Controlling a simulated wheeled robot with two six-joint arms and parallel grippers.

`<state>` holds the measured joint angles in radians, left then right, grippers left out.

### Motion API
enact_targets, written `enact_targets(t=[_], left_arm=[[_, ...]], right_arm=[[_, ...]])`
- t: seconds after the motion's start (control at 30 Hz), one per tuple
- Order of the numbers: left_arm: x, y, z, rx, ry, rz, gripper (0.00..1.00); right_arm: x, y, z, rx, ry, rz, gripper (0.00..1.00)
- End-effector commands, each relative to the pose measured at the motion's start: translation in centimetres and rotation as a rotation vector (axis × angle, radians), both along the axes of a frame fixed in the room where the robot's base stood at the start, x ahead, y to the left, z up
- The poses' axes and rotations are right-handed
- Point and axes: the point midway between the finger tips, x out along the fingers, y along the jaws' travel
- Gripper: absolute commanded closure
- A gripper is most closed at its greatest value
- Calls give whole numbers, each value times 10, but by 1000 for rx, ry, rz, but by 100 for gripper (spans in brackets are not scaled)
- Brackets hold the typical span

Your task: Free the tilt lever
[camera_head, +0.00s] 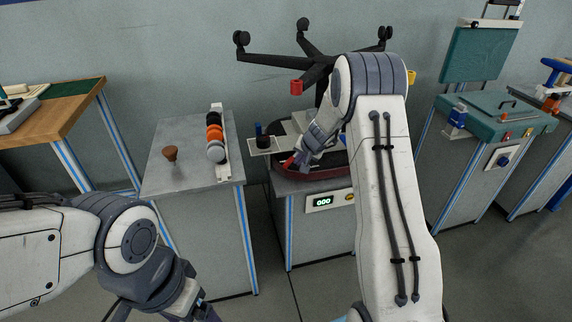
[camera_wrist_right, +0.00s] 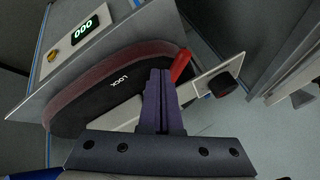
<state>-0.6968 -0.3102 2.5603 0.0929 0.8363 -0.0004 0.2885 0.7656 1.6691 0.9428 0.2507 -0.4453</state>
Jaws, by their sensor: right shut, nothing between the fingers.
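An upside-down office chair stands on a bench, with its dark red seat (camera_head: 322,182) below and its black star base (camera_head: 315,68) up in the air. My left gripper (camera_head: 196,306) is low in the head view, cut off by the bottom edge.
A counter display (camera_head: 323,202) reads 000 on the bench front. A small plate with a black knob (camera_head: 263,142) juts out near the lever. A teal case (camera_head: 497,114) stands right.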

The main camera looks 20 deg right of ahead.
Motion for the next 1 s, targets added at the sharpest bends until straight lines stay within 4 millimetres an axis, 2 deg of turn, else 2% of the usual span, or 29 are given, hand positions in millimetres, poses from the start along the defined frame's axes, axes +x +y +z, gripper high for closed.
enact_targets(t=[0.8,1.0], left_arm=[[0,0,0,0,0,0,12],[0,0,7,0,0,0,12]], right_arm=[[4,-1,0,2,0,-8,100],[0,3,16,1,-1,-4,100]])
